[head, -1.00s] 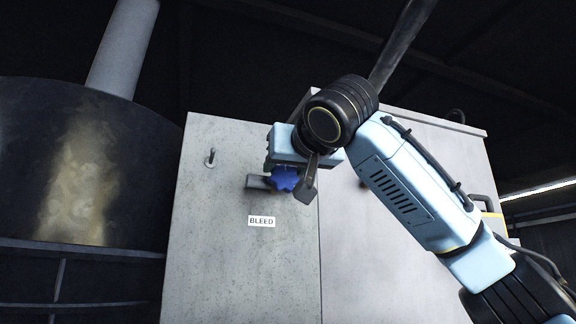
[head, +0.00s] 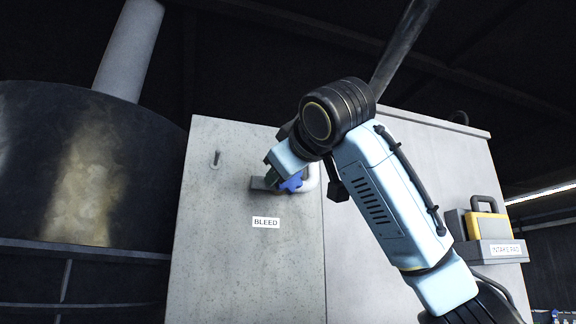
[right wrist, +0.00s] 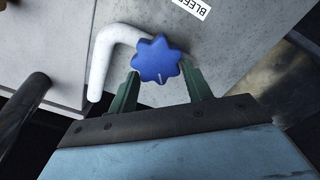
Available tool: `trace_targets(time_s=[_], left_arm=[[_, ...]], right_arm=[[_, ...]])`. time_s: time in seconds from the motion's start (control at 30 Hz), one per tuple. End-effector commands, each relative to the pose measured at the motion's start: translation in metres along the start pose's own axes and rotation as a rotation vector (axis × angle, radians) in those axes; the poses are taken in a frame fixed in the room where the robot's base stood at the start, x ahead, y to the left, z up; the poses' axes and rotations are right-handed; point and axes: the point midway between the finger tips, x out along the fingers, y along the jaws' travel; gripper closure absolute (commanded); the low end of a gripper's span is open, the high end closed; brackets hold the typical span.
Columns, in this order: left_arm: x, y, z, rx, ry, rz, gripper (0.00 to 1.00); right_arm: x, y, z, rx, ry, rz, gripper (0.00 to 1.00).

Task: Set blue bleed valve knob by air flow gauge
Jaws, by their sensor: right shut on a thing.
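The blue bleed valve knob (head: 291,184) is on the front of a grey cabinet, above a BLEED label (head: 266,222). It is partly hidden by my right gripper (head: 283,178) in the head view. In the right wrist view the star-shaped knob (right wrist: 156,60) shows a small white mark on its lower face. The green fingers of my right gripper (right wrist: 158,82) are on both sides of the knob, shut on it. A white bent pipe (right wrist: 104,55) runs beside the knob. No air flow gauge is recognisable. My left gripper is not in view.
The grey cabinet (head: 235,265) fills the middle. A small peg (head: 216,160) sticks out at its upper left. A dark round tank (head: 60,170) stands at left. A yellow and grey case (head: 486,219) sits on a labelled shelf (head: 500,250) at right.

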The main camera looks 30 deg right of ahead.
Motion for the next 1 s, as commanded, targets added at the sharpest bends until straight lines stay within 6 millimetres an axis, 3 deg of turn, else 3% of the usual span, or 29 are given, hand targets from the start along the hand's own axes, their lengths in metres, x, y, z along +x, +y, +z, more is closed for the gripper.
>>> trace_targets(time_s=[0.73,0.77,0.9,1.0], left_arm=[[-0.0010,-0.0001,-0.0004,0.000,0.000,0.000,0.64],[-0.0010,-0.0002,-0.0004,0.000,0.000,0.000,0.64],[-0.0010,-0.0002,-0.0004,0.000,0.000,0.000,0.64],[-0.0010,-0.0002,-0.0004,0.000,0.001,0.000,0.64]], right_arm=[[-0.0003,-0.0022,-0.0002,-0.093,0.001,-0.001,0.73],[-0.0003,-0.0022,-0.0002,-0.093,0.001,-0.001,0.47],[-0.0002,-0.0021,-0.0002,-0.093,0.001,-0.001,0.30],[-0.0002,-0.0020,-0.0002,-0.092,0.001,0.000,0.30]])
